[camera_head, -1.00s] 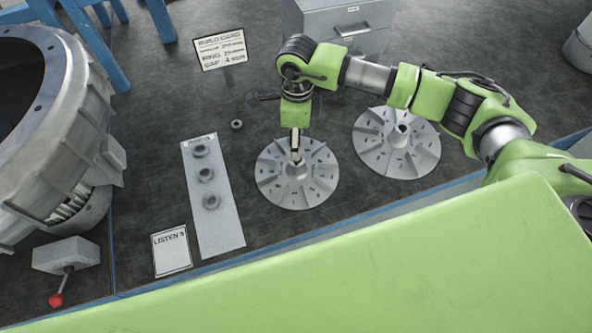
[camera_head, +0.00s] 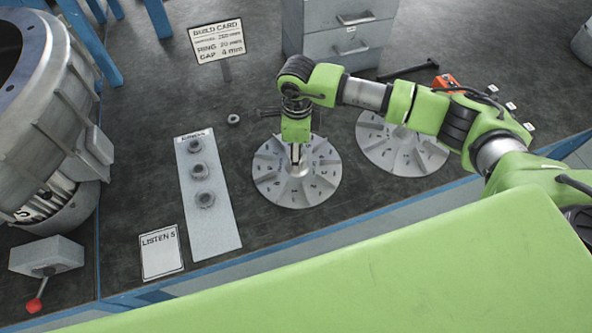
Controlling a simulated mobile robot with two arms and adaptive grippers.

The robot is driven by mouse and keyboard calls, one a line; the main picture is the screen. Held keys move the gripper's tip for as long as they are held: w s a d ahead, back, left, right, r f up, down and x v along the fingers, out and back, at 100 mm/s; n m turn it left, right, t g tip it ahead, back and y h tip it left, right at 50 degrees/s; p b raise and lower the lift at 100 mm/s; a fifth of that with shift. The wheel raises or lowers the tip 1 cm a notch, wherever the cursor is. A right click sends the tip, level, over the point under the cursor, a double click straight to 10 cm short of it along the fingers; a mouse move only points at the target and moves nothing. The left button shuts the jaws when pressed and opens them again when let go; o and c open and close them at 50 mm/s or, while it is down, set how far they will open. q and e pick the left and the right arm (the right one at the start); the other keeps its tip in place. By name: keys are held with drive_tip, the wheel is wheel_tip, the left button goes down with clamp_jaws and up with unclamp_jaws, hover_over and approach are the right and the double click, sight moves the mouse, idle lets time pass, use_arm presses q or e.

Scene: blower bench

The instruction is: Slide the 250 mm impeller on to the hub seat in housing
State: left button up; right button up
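Two grey bladed impellers lie flat on the dark bench: the left impeller (camera_head: 270,186) and the right impeller (camera_head: 385,150), which is partly hidden by my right arm. No size mark is legible on either. My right gripper (camera_head: 296,157) points down at the central hub of the left impeller. Its fingers look close together, but I cannot tell whether they grip the hub. The housing (camera_head: 72,130) is a large grey ribbed casing at the left edge, cut off by the frame. Its hub seat is not visible. My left gripper is out of view.
A build card (camera_head: 218,40) reads ring 20 mm, gap 4 mm. A pale strip (camera_head: 217,235) holds three rings; a loose ring (camera_head: 233,119) lies nearby. A listen card (camera_head: 161,253), a red-knobbed lever box (camera_head: 46,256), a drawer cabinet (camera_head: 345,35) and an orange object (camera_head: 446,83) also show.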

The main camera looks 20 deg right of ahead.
drive_tip(key=c, duration=1)
drive_tip(key=shift+r, duration=0.15)
drive_tip(key=shift+c, duration=0.2)
drive_tip(key=shift+r, duration=0.1)
wheel_tip(320, 180, up, 8)
drive_tip(key=p, duration=0.4)
